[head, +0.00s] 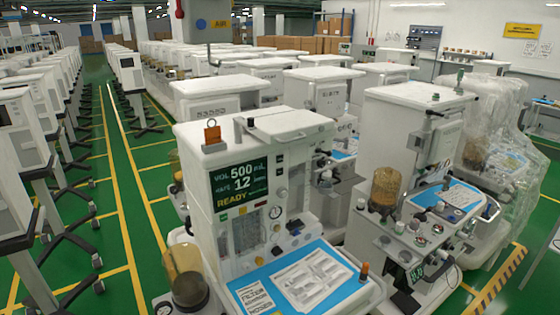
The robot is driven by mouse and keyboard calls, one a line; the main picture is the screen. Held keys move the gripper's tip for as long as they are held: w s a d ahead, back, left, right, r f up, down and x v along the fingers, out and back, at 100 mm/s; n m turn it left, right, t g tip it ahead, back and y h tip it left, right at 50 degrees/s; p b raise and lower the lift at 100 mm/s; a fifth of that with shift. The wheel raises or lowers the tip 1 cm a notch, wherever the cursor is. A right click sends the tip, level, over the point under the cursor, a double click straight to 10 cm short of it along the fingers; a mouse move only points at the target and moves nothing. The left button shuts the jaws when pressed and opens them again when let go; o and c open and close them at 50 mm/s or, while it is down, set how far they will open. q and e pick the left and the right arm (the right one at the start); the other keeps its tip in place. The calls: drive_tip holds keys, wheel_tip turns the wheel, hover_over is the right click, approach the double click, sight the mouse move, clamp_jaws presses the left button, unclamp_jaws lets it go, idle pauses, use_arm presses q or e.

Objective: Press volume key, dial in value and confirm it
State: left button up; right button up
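An anaesthesia cart (217,168) stands in the middle foreground. Its dark screen (239,184) is lit and appears to read VOL 500 mL, a second line with 12, and a yellow READY. Small coloured keys and labels sit just below the screen, too small to tell which is the volume key. A round gauge (275,212) and several small knobs are on the panel to the right of the screen; I cannot tell which one is the dial. Neither of my grippers is in view.
A blue work surface (245,279) with printed sheets (310,278) juts out below the panel. An amber canister (186,272) stands at its left. Another cart (407,120) is close on the right. Green floor (135,215) with yellow lines is clear along the left aisle.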

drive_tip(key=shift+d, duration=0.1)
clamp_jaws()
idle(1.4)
